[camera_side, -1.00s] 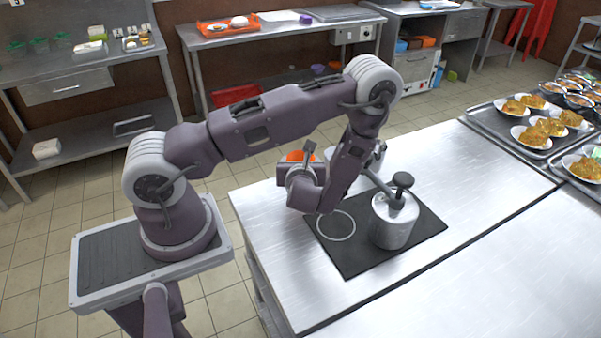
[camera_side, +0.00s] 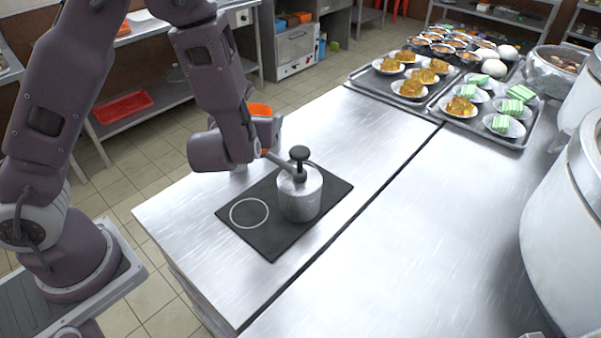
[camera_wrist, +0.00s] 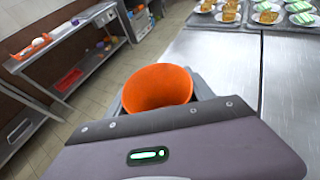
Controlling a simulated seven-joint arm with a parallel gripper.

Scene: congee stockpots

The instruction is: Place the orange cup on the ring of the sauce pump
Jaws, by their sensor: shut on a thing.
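The orange cup (camera_side: 259,109) shows above my gripper (camera_side: 264,130) in the side view, its lower part hidden. In the wrist view the orange cup (camera_wrist: 157,88) is between the fingers of my gripper (camera_wrist: 160,100), its open mouth visible. My gripper is shut on it, beyond the far left edge of the black mat (camera_side: 272,242). The silver sauce pump (camera_side: 300,194) stands on the mat with its dark knob on top and its spout toward my gripper. The white ring (camera_side: 249,213) lies on the mat, left of the pump, with nothing on it.
The steel table (camera_side: 395,215) is clear around the mat. Trays (camera_side: 437,100) of plated food stand at the back right. Large white pots (camera_side: 566,215) are at the right edge. A shelf with a red tray (camera_side: 122,106) is behind the arm.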

